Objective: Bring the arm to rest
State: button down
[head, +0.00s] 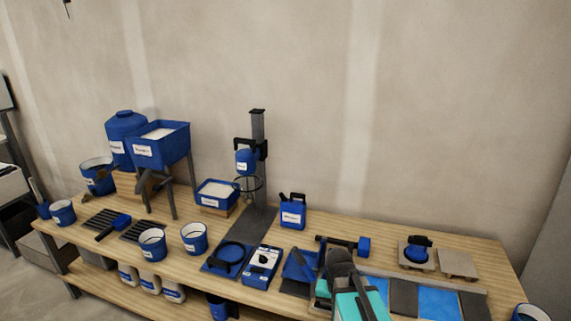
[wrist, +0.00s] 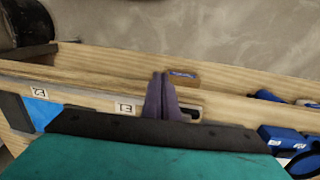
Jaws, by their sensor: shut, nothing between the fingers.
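My gripper (wrist: 161,80) shows in the wrist view as two dark purple-grey fingers pressed together, with nothing between them. It is over the wooden workbench (wrist: 100,60), and a small brown block with a blue-white label (wrist: 183,77) appears just right of the fingertips. In the head view my teal and dark arm reaches in over the front right part of the workbench (head: 330,225). It covers part of the bench there, and the fingertips cannot be made out in that view.
Near my arm are a blue tray (head: 299,265), a black-and-blue tool (head: 345,243) and blue and grey tiles (head: 439,301). A blue canister (head: 292,211) and a mixer stand (head: 258,150) stand farther left. The wall behind is bare, with free space above the bench's right side.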

jog(key=s+f+n+g+y, duration=0.1)
jog(key=s+f+n+g, duration=0.3)
jog(key=s+f, duration=2.3)
jog(key=shift+s+d+f+g, duration=0.15)
jog(key=shift+s+d+g, duration=0.1)
jog(key=shift+s+g, duration=0.45)
